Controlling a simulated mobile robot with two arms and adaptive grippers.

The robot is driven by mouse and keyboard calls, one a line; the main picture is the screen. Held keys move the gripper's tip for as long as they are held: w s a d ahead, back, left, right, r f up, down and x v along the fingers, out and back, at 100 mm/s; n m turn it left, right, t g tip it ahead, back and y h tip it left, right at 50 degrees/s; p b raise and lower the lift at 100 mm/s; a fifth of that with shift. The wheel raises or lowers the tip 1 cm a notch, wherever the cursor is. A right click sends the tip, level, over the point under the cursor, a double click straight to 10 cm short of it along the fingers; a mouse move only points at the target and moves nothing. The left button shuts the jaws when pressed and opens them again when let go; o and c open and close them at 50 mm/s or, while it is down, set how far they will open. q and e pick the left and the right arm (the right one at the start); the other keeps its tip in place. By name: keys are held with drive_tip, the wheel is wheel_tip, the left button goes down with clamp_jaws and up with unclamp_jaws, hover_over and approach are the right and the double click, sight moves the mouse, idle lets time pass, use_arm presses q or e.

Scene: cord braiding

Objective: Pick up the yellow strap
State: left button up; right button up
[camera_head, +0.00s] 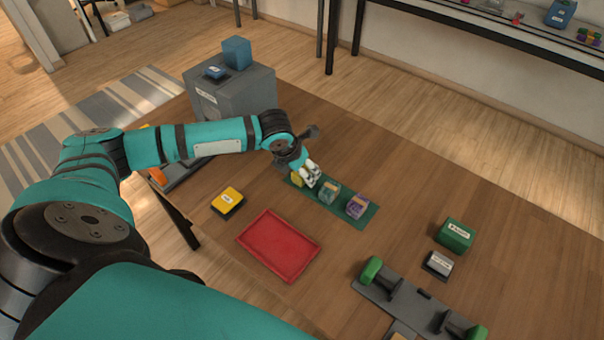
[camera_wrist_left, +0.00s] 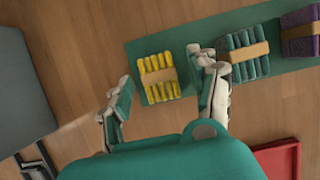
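The yellow strap (camera_wrist_left: 156,78) is a bundle of yellow strands with a tan band, lying at the left end of a green mat (camera_wrist_left: 140,52). In the head view the yellow strap (camera_head: 297,181) is partly hidden by my left gripper (camera_head: 311,176). In the left wrist view my left gripper (camera_wrist_left: 160,102) is open, with one finger left of the bundle and the other between it and the teal bundle (camera_wrist_left: 245,55). The fingers do not close on the strap. My right gripper is not in view.
A purple bundle (camera_head: 357,206) lies at the mat's right end. A red tray (camera_head: 278,246) is in front of the mat. A grey box (camera_head: 232,95) stands behind left, a yellow block (camera_head: 228,200) lies left, and a grey rack (camera_head: 410,305) stands right.

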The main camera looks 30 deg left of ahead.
use_arm(q)
drive_tip(key=c, duration=1.1)
drive_tip(key=shift+r, duration=0.15)
